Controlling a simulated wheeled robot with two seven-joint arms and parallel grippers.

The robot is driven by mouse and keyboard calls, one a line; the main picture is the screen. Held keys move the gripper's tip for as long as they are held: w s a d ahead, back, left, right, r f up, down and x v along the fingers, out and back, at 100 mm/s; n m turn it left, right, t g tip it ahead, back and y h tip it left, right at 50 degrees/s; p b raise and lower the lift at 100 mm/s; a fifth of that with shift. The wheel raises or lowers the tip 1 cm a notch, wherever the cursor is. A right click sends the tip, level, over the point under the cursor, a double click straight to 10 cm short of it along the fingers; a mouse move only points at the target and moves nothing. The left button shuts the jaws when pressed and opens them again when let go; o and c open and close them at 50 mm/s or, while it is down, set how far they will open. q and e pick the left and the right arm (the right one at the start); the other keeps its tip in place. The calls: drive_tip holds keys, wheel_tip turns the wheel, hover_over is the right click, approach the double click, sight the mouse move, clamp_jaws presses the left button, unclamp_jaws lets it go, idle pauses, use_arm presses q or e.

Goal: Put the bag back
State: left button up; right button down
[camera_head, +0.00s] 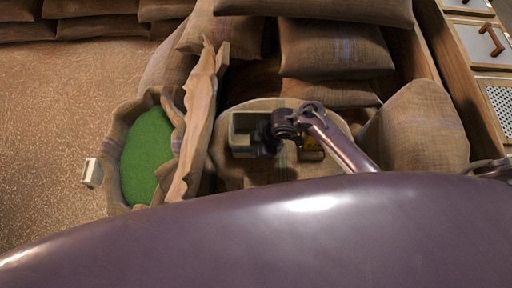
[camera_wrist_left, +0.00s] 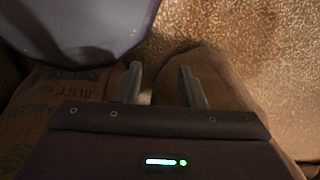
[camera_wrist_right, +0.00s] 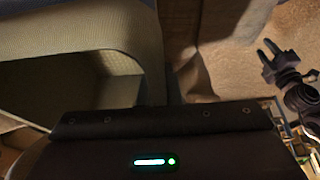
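Several brown sacks are in the head view, and I cannot tell which is the task's bag. An open sack (camera_head: 117,135) with green contents (camera_head: 147,158) stands at left. Full sacks lie at the back (camera_head: 337,50) and at right (camera_head: 420,130). My right gripper (camera_head: 264,138), dark and small, is at a beige open box (camera_head: 240,118) above a round sack top (camera_head: 232,176). Its fingers are not clear, and its wrist view shows none. My left gripper (camera_wrist_left: 160,85) has two fingers apart with nothing between them, over a printed sack (camera_wrist_left: 50,105). It is not seen in the head view.
A tall ragged-edged brown piece (camera_head: 201,125) stands between the green-filled sack and the box. A small white block (camera_head: 92,172) is beside that sack. Drawers (camera_head: 480,42) stand at the right edge. Bare floor (camera_head: 60,110) lies at left. A dark two-fingered gripper (camera_wrist_right: 275,65) shows in the right wrist view.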

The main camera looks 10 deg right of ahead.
drive_tip(key=shift+f, duration=0.25)
use_arm(q)
drive_tip(key=shift+s+f, duration=0.2)
drive_tip(key=shift+s, duration=0.6)
use_arm(e)
drive_tip(key=c, duration=1.6)
unclamp_jaws()
